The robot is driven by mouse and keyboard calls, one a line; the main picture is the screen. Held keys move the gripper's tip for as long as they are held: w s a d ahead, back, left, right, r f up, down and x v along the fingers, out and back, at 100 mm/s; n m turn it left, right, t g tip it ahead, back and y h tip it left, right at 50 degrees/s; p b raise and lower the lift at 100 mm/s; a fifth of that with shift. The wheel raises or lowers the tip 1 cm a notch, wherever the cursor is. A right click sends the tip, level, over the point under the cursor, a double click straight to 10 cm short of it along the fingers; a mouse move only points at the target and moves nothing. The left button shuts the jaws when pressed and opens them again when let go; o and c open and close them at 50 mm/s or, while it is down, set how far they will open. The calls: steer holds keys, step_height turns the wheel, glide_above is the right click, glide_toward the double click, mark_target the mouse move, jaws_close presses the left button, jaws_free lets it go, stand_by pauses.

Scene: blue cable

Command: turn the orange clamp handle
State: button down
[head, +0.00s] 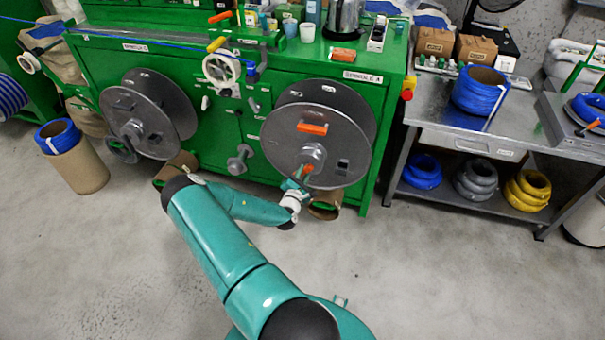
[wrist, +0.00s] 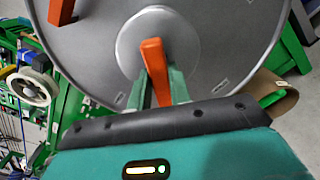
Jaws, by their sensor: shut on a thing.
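The orange clamp handle (wrist: 155,72) shows in the wrist view in front of the hub of a grey reel (wrist: 215,40). My gripper (wrist: 160,88) is at the handle, with its green fingers on either side of it, shut on it. In the head view the reel (head: 340,125) is the right one on the green machine. The handle (head: 306,172) shows small there, below the hub, and my gripper (head: 298,183) reaches it from the lower left. The finger contact is partly hidden by the wrist housing.
A second orange part (head: 312,128) sits on the reel face above the hub. Another grey reel (head: 148,112) is to the left. A cardboard tube (head: 325,205) stands below the right reel. A metal bench (head: 470,135) is to the right. The floor in front is clear.

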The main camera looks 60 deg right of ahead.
steer(key=n, duration=0.4)
steer(key=shift+s+n, duration=0.1)
steer(key=shift+n, duration=0.2)
steer(key=shift+s+n, duration=0.2)
steer(key=shift+n, duration=1.5)
steer(key=c, duration=1.3)
jaws_free()
steer(key=shift+s+f, duration=0.1)
steer(key=a, duration=0.4)
steer(key=s+a, duration=0.1)
steer(key=a, duration=0.4)
steer(key=s+a, duration=0.1)
steer(key=a, duration=0.3)
steer(key=shift+a, duration=0.25)
